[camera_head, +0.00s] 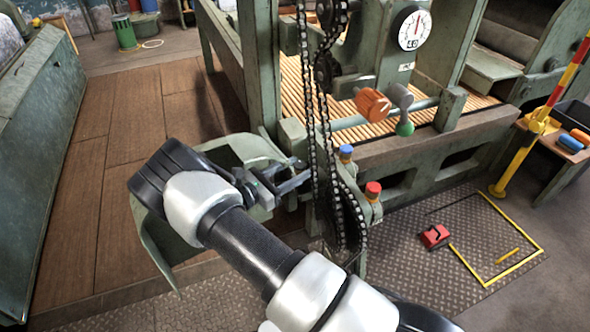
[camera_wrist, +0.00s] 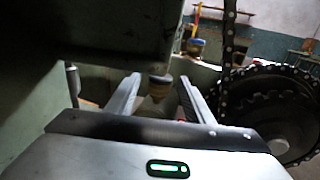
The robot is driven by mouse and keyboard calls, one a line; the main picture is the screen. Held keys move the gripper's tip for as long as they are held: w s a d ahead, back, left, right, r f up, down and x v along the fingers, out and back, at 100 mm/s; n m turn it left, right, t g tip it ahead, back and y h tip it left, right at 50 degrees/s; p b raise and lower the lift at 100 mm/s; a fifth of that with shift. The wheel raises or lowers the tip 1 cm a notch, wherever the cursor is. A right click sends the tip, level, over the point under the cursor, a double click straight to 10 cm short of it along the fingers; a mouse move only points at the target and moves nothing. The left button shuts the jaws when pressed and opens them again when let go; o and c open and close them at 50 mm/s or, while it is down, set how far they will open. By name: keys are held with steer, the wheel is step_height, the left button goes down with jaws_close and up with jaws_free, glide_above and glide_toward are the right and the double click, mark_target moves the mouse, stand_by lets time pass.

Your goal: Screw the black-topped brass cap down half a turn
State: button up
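A brass cap with a dark top (camera_wrist: 159,86) shows in the wrist view, straight ahead between the fingertips of my gripper (camera_wrist: 160,80). Gaps show on both sides of it, so the fingers are open and apart from it. I cannot tell how far ahead of the tips it sits. In the head view my gripper (camera_head: 300,172) points right, towards the green machine beside the chain. I cannot make out the dark-topped cap there.
A blue-topped cap (camera_head: 345,153) and a red-topped cap (camera_head: 373,189) stand on the machine near my gripper. The hanging chain (camera_head: 309,110) and a toothed sprocket (camera_wrist: 275,112) are close on the right. A green guard (camera_head: 150,235) curves below my wrist.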

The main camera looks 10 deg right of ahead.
steer(key=shift+a, duration=0.1)
steer(key=p+v, duration=0.2)
steer(key=v, duration=1.5)
steer(key=shift+s+a, duration=0.1)
